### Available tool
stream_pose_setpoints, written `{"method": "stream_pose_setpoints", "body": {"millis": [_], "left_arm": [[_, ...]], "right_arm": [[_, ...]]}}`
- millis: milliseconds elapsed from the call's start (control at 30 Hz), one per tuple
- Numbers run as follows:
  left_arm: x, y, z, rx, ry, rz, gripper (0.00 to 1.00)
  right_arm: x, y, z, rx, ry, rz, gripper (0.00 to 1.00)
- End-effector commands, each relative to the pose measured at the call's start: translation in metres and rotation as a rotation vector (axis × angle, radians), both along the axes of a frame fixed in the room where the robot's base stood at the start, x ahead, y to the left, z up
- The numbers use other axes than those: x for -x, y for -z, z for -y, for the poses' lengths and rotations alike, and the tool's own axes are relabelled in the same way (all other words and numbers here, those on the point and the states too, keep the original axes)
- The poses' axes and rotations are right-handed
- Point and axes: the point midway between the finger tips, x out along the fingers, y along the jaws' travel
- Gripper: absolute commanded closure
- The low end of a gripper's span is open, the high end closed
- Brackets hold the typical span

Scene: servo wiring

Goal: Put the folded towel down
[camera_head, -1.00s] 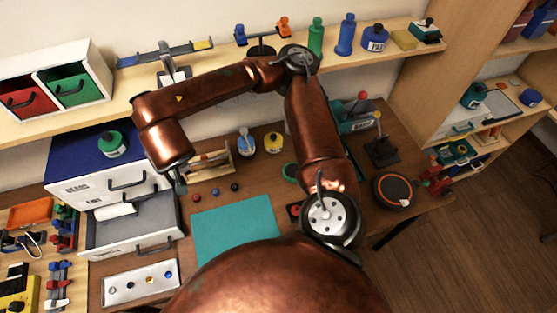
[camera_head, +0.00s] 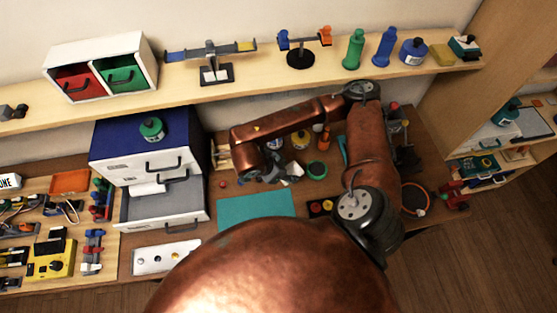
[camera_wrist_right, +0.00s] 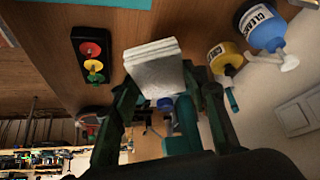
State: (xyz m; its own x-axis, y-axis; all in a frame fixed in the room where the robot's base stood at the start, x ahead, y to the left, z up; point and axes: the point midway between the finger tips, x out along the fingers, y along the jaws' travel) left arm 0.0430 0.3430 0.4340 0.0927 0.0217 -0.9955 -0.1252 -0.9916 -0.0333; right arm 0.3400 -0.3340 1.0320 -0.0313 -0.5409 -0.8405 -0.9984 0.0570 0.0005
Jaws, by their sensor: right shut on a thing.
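The folded towel (camera_wrist_right: 155,68) is a small white stack of layers in the right wrist view. My right gripper (camera_wrist_right: 168,98) is shut on it, with dark fingers on either side. In the head view the right gripper (camera_head: 278,168) hangs over the desk (camera_head: 208,230), to the right of the drawer unit, with a pale bit of the towel (camera_head: 292,169) showing beside it. I cannot tell the towel's height above the desk. My left gripper is not in view.
A teal mat (camera_head: 255,206) lies bare on the desk. A black panel with coloured buttons (camera_wrist_right: 91,58) is beside the towel in the wrist view. A yellow bottle (camera_wrist_right: 225,58) and a blue cleaner bottle (camera_wrist_right: 262,25) stand nearby. The drawer unit's grey drawer (camera_head: 180,195) is open.

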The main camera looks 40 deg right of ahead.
Motion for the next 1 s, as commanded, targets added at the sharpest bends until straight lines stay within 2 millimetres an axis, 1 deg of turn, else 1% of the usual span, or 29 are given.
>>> {"method": "stream_pose_setpoints", "body": {"millis": [33,67,167,267,433,533,600,700,800,1000], "left_arm": [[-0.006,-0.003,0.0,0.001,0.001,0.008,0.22],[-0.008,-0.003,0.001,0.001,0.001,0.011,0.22],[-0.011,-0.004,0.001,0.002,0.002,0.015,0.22],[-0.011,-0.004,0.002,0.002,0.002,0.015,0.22],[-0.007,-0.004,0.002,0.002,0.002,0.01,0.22],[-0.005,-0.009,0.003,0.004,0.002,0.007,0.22],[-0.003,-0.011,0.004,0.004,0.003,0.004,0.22],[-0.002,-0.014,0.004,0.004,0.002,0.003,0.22],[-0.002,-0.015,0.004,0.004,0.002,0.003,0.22],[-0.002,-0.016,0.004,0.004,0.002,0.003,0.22]], "right_arm": [[0.005,0.002,0.002,-0.001,0.026,-0.002,0.75],[0.006,0.003,0.003,-0.001,0.038,0.0,0.75],[0.0,0.009,0.007,-0.002,0.059,0.001,0.75],[-0.017,0.019,0.013,-0.002,0.062,0.001,0.75],[-0.055,0.037,0.026,-0.003,0.062,0.0,0.75],[-0.078,0.045,0.034,-0.002,0.059,0.0,0.75],[-0.088,0.059,0.037,-0.002,0.058,-0.002,0.75],[-0.102,0.077,0.041,-0.003,0.056,0.0,0.75],[-0.112,0.089,0.044,-0.003,0.054,0.0,0.75],[-0.122,0.102,0.047,-0.003,0.052,0.0,0.75]]}}
